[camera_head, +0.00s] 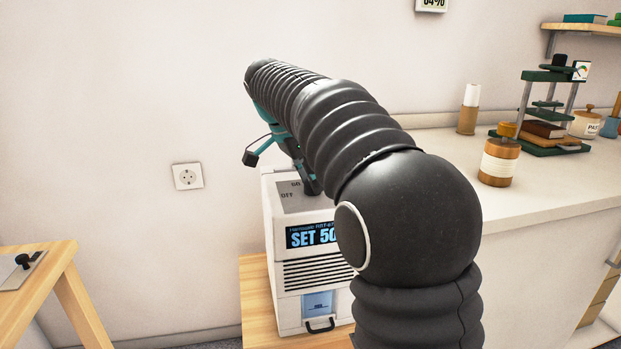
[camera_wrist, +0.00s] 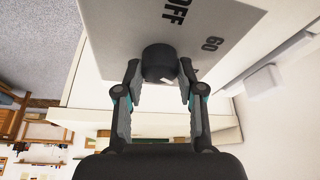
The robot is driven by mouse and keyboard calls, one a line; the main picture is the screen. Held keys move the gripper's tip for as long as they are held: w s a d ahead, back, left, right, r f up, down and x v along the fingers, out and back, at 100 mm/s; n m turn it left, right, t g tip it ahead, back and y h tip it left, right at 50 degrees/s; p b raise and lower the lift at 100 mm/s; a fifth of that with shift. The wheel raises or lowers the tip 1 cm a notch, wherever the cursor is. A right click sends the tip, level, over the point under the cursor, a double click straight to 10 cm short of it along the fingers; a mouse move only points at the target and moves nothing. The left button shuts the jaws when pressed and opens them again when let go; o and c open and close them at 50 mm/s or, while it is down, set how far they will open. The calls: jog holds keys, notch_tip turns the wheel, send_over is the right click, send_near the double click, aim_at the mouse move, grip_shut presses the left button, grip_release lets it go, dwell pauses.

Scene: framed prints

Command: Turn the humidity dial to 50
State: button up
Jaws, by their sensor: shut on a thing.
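The humidity dial (camera_wrist: 160,64) is a dark round knob on the grey top panel of the white humidifier, seen in the wrist view. The panel carries the marks OFF and 60 beside the knob; other marks are hidden or cut off. My gripper (camera_wrist: 159,75) has a finger on each side of the knob and is shut on it. In the head view the humidifier (camera_head: 298,271) stands upright, and its display (camera_head: 312,236) reads SET 50, partly covered by my arm. My gripper (camera_head: 305,180) reaches down to its top there, and the dial is hidden.
The humidifier stands on a wooden surface (camera_head: 254,295). A white counter (camera_head: 560,195) with an amber jar (camera_head: 499,160) and a green press (camera_head: 550,110) is at right. A wall display (camera_head: 432,4) reads 64%. A wooden table (camera_head: 45,270) is at left.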

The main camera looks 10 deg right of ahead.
jog(key=o, duration=1.1)
jog(key=shift+o, duration=0.2)
jog(key=v, duration=1.2)
jog(key=shift+d, duration=0.1)
jog(key=s+d+f+n+t+y, duration=0.1)
jog(key=s+d+f+n, duration=0.1)
jog(key=s+f+n, duration=0.35)
jog(key=s+d+f+n+t+y, duration=0.1)
jog(key=s+d+f+n+y, duration=0.15)
jog(key=s, duration=0.65)
jog(key=s+f+n+t, duration=0.2)
jog(key=s+f+n, duration=0.5)
jog(key=s+f, duration=0.7)
notch_tip(320, 180, down, 2)
jog(key=shift+s+f+y, duration=0.25)
jog(key=shift+s+y, duration=0.05)
jog(key=shift+y, duration=0.15)
